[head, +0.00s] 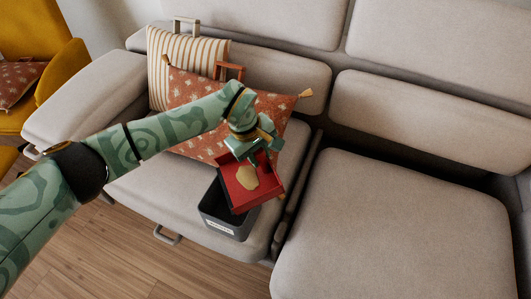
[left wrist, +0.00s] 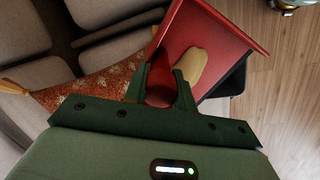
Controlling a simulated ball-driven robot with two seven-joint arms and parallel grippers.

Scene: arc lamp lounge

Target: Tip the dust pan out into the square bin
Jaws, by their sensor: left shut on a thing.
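The red dust pan (head: 240,196) hangs over the square bin, with a flat tan patch of dust (head: 247,177) on its floor. My left gripper (head: 256,154) is shut on the pan's handle end. In the left wrist view, the fingers (left wrist: 160,88) close around a red handle, and the pan (left wrist: 222,28) and tan dust (left wrist: 190,66) lie beyond them. The dark grey square bin (head: 240,221), with a white label, stands on the sofa seat. The pan hides most of its opening. I cannot tell the pan's exact tilt. My right gripper is not in view.
A rust patterned cushion (head: 200,88) and a striped cushion (head: 175,62) lean on the sofa back behind my arm. The right sofa seat (head: 400,225) is clear. Wooden floor (head: 120,250) lies in front, and a yellow chair (head: 62,80) stands at the left.

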